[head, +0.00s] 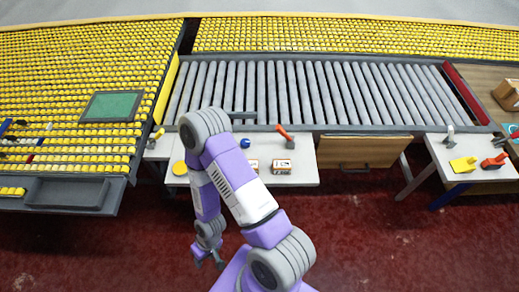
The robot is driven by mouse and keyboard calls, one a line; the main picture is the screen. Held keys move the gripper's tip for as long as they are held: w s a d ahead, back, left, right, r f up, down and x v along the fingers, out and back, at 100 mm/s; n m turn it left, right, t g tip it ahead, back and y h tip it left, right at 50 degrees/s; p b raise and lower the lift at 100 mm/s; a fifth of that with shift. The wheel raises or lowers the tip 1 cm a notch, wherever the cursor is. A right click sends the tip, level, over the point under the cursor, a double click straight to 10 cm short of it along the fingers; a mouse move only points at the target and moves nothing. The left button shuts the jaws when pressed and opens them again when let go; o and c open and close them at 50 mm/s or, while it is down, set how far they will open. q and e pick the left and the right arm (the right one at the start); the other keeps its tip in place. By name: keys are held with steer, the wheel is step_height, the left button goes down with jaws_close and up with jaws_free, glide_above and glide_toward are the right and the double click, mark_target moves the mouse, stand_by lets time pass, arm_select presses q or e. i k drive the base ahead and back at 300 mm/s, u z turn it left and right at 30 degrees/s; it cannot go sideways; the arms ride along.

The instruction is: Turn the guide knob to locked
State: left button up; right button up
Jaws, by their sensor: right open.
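A small blue knob (245,143) sits on the white worktop (303,176) in front of the roller conveyor. Near it an orange-red lever (284,132) leans at the conveyor's front edge, and a yellow-orange lever (157,134) is farther left. I cannot tell which of these is the guide knob, or its setting. My right gripper (209,259) hangs low over the red floor, in front of the worktop and apart from all of these. It is open and empty. My right arm crosses the worktop and hides part of it. My left gripper is not in view.
Small printed boxes (281,167) and a yellow disc (180,168) lie on the worktop. The roller conveyor (330,92) spans behind. A wooden drawer front (345,150) is to the right. A second table (480,178) holds yellow and red items. The red floor (390,240) is clear.

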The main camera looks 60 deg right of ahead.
mark_target(245, 144)
steer(key=k, duration=0.5)
steer(key=z, duration=0.75)
